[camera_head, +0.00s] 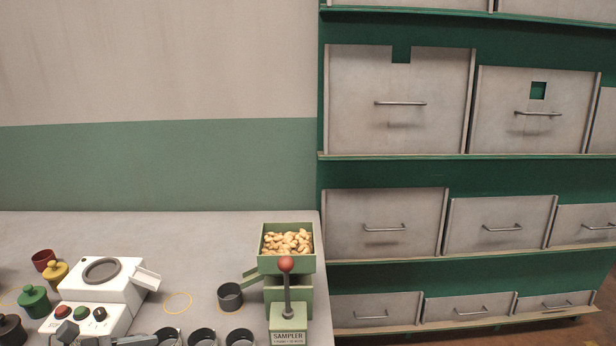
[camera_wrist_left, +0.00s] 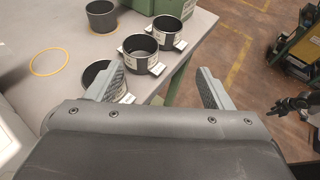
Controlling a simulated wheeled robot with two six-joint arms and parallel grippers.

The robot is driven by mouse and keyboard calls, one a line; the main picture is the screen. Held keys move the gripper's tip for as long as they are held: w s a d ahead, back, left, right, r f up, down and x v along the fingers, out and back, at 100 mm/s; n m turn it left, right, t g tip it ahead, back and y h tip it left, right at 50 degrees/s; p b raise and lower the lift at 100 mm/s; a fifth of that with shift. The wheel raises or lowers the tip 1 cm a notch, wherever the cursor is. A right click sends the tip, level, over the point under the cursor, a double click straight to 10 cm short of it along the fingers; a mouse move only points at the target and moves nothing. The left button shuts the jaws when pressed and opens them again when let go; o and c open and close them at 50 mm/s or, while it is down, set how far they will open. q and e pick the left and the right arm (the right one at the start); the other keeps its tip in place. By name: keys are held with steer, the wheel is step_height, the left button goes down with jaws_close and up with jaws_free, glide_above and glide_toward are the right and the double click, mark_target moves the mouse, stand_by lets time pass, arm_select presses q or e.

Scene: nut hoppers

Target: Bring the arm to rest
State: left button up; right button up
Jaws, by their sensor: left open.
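My left gripper (camera_wrist_left: 155,88) is open in the left wrist view, with nothing between its fingers. Its fingers point over the table's edge, with black cups near and beyond the left finger.
The table (camera_head: 215,225) carries a white machine (camera_head: 120,270), coloured lidded pots, several black cups (camera_head: 230,296) and a green sampler (camera_head: 288,338) with a hopper of nuts (camera_head: 288,243). Drawer shelves (camera_head: 400,170) stand at the right. The table's back is clear.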

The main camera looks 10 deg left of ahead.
arm_select(q)
steer(key=s+a+f+n+t+y, duration=0.1)
steer(key=s+a+f+n+y, duration=0.15)
steer(key=n+y, duration=0.95)
steer(key=s+a+f+n+y, duration=0.2)
steer(key=f+n, duration=0.2)
steer(key=n, duration=1.8)
steer(key=s+d+f+n+g+h, duration=0.3)
steer(key=s+d+f+n+g, duration=0.35)
steer(key=s+d+n, duration=0.4)
step_height(320, 180, down, 23)
steer(key=a+g, duration=0.2)
steer(key=s+d+f+g+p, duration=0.1)
steer(key=s+f, duration=1.3)
steer(key=f, duration=0.2)
steer(key=shift+s+d+h, duration=0.35)
steer(key=shift+s+h, duration=0.05)
arm_select(e)
steer(key=shift+s+a+r, duration=0.15)
steer(key=shift+r, duration=0.25)
steer(key=shift+s+a+r, duration=0.1)
steer(key=shift+r, duration=0.25)
